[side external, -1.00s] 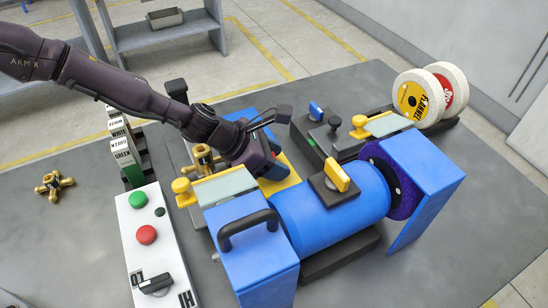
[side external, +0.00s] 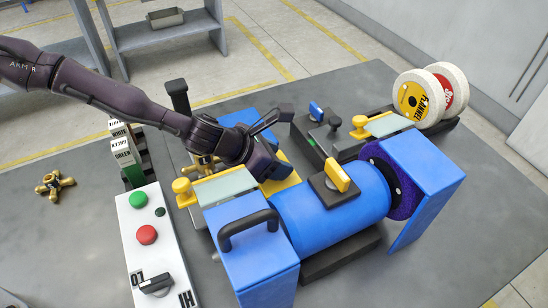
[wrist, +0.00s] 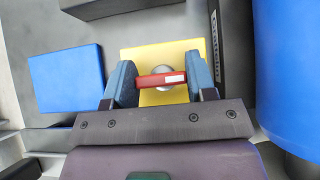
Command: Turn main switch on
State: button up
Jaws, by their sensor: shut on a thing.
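In the wrist view a red handle (wrist: 150,81) with a white label sits on a round grey hub over a yellow plate (wrist: 140,56). It looks like the main switch. My gripper (wrist: 162,80) is shut on this handle, with one blue-grey finger at each end of it. The handle lies crosswise in the wrist view. In the side external view my gripper hides the handle, and only part of the yellow plate (side external: 284,181) shows behind the blue machine.
The blue motor (side external: 325,208) with a yellow knob (side external: 337,176) stands close to my gripper. A white control panel (side external: 150,225) with green and red buttons and a black rotary switch is at front left. A blue block (wrist: 66,78) lies beside the yellow plate.

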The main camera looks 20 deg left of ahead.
jog(key=o, duration=0.9)
jog(key=shift+o, duration=0.2)
jog(key=shift+r, duration=0.1)
jog(key=v, duration=1.3)
jog(key=s+a+r+m+y, duration=0.1)
jog(key=s+a+r+m, duration=0.2)
jog(key=a+r+m, duration=0.4)
jog(key=s+a+r+m+y, duration=0.1)
jog(key=s+a+r+m, duration=0.25)
jog(key=m, duration=0.65)
jog(key=s+a+r+m+y, duration=0.2)
jog(key=s+a+r+m, duration=0.2)
jog(key=s+a, duration=0.4)
jog(key=s+a+r+m+y, duration=0.2)
jog(key=s+a+r+m, duration=0.2)
jog(key=s+a+m, duration=0.2)
jog(key=s+a, duration=0.2)
jog(key=s, duration=0.1)
jog(key=shift+s+a+r+g, duration=0.2)
jog(key=shift+s+r+g, duration=0.05)
jog(key=shift+g, duration=0.15)
